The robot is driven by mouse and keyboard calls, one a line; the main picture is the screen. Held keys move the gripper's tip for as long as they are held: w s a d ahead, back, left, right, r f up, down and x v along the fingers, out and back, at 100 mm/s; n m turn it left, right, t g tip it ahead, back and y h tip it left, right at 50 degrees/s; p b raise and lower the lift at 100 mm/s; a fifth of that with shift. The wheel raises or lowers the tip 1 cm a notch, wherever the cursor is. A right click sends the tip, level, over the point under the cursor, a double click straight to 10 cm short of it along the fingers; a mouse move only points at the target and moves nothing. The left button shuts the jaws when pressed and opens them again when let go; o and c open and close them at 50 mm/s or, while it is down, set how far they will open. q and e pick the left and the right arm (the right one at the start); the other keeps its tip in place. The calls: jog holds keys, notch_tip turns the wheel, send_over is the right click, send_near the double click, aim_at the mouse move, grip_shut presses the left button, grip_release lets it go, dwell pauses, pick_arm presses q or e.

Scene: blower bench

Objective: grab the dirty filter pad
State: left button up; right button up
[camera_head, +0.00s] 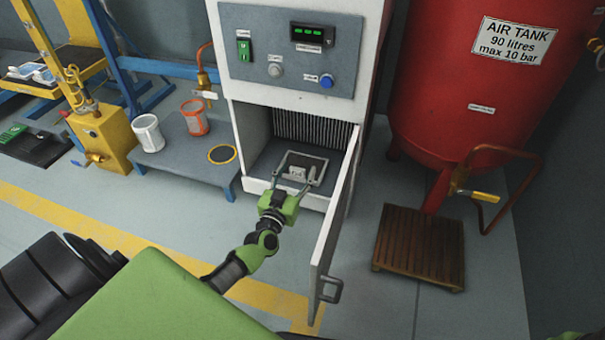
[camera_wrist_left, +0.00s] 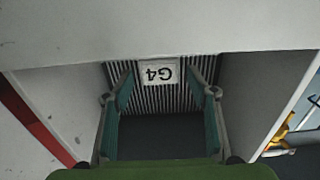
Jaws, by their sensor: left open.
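A grey ribbed panel (camera_head: 312,127) stands at the back of the open lower compartment of the white cabinet. In the left wrist view this ribbed surface (camera_wrist_left: 188,96) carries a white label (camera_wrist_left: 158,74) reading "G4", upside down; I take it for the filter pad. How dirty it is does not show. My left gripper (camera_head: 291,183) is at the compartment's mouth, open. In the left wrist view its two teal-padded fingers stand on either side of the label, with nothing clamped between them. A small pale grey part (camera_head: 297,174) shows beyond the fingers, partly hidden.
The cabinet door (camera_head: 332,225) stands open just right of my left arm. A red air tank (camera_head: 460,90) and a wooden pallet (camera_head: 420,246) are further right. A low grey bench (camera_head: 190,157) with a white bucket (camera_head: 148,134) and an orange bucket (camera_head: 194,118) stands left.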

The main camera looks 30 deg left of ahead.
pick_arm(q)
jog(key=shift+w+a, duration=0.15)
jog(key=shift+w, duration=0.45)
jog(key=c, duration=1.3)
jog(key=shift+o, duration=0.2)
jog(key=shift+r, duration=0.15)
